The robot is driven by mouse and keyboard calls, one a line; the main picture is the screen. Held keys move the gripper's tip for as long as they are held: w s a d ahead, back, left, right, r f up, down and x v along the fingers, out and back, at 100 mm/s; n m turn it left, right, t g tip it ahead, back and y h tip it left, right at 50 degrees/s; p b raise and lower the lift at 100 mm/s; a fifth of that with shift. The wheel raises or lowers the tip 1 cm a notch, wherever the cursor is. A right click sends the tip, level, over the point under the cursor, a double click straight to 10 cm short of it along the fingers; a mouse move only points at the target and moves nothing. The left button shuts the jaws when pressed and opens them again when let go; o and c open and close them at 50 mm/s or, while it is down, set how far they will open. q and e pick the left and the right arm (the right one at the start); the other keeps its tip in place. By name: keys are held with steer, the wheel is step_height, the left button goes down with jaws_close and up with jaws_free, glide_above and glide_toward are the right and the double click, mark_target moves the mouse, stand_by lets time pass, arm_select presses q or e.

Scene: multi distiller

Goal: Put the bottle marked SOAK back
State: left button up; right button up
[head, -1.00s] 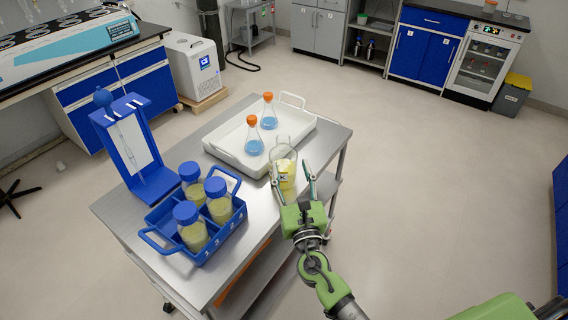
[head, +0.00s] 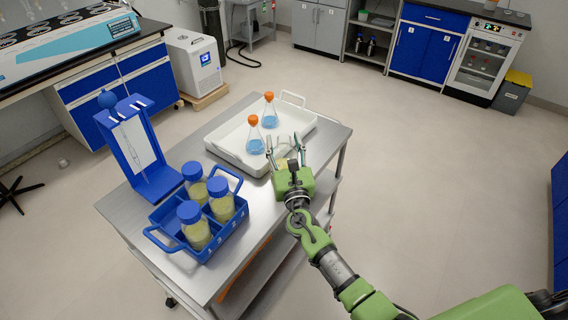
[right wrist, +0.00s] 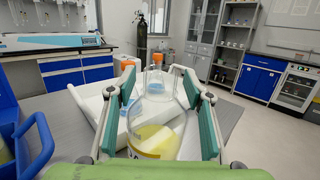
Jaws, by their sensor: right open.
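An uncapped clear glass bottle with yellow liquid (right wrist: 158,132) stands on the steel cart at the tray's near corner. It also shows between my fingers in the head view (head: 284,144). Only an edge of its label shows now, so I cannot read it. My right gripper (right wrist: 158,88) is open, a finger on each side of the bottle; it also shows in the head view (head: 284,149). A blue caddy (head: 226,238) on the near part of the cart holds three blue-capped bottles; its left compartment looks empty. My left gripper is out of view.
A white tray (head: 229,157) holds two orange-stoppered flasks of blue liquid (head: 255,145), close beyond the bottle. A blue stand (head: 154,186) rises at the cart's left. The steel cart top (head: 262,197) is bare between caddy and gripper. Open floor lies to the right.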

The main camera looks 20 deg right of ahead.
jaws_close()
steer(key=shift+r, duration=0.1)
steer(key=shift+r, duration=0.1)
